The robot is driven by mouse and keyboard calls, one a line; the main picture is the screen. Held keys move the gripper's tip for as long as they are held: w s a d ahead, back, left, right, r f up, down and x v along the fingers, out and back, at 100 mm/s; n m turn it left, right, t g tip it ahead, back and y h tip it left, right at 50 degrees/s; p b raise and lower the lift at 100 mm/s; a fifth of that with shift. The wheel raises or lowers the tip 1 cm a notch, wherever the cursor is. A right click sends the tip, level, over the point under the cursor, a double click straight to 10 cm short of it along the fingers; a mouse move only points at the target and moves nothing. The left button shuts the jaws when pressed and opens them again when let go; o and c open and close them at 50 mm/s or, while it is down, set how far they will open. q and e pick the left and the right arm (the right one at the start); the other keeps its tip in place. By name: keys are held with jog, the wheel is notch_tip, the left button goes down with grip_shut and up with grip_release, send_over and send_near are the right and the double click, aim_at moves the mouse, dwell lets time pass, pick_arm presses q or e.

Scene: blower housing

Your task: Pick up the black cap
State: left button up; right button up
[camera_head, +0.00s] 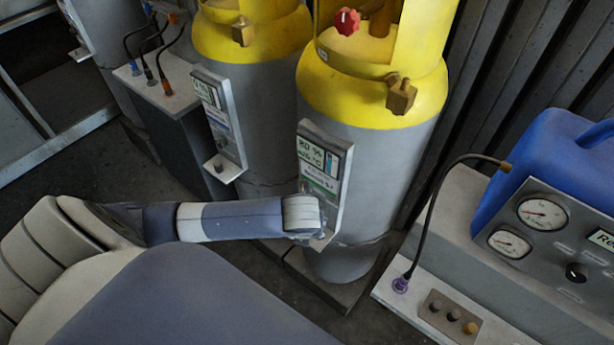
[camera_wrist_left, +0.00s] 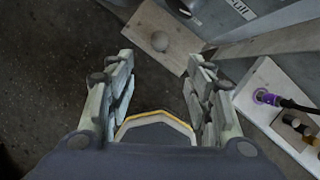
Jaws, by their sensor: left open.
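My left gripper (camera_head: 316,232) is at the foot of the front cylinder's sign; its fingers are hard to make out there. In the left wrist view the gripper (camera_wrist_left: 160,82) is open, with nothing between its fingers. A round dark grey cap (camera_wrist_left: 160,41) sits on a pale shelf (camera_wrist_left: 176,59) beyond the fingertips, roughly centred between them. In the head view my arm hides that spot. A similar dark cap (camera_head: 218,166) sits on the shelf under the other cylinder's sign. My right gripper is not in view.
The yellow-topped cylinder (camera_head: 370,170) stands just behind the gripper. To the right, a bench holds a purple connector (camera_head: 400,284) with a black cable, a plate (camera_head: 448,317) with dark and brass caps, a gauge panel (camera_head: 560,250) and a blue canister (camera_head: 540,150).

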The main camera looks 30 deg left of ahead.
pick_arm(q)
jog(key=shift+w+a+r+p+x, duration=0.1)
jog(key=shift+w+x, duration=0.1)
jog(key=shift+x, duration=1.4)
jog(key=shift+w+a+r+p+x, duration=0.1)
jog(key=shift+w+a+p+x, duration=0.1)
jog(key=shift+x, duration=1.4)
jog(key=shift+w+a+r+p+x, duration=0.1)
jog(key=shift+w+x, duration=0.1)
jog(key=shift+x, duration=1.45)
jog(key=shift+w+f, duration=0.15)
jog(key=shift+f, duration=0.25)
jog(key=c, duration=1)
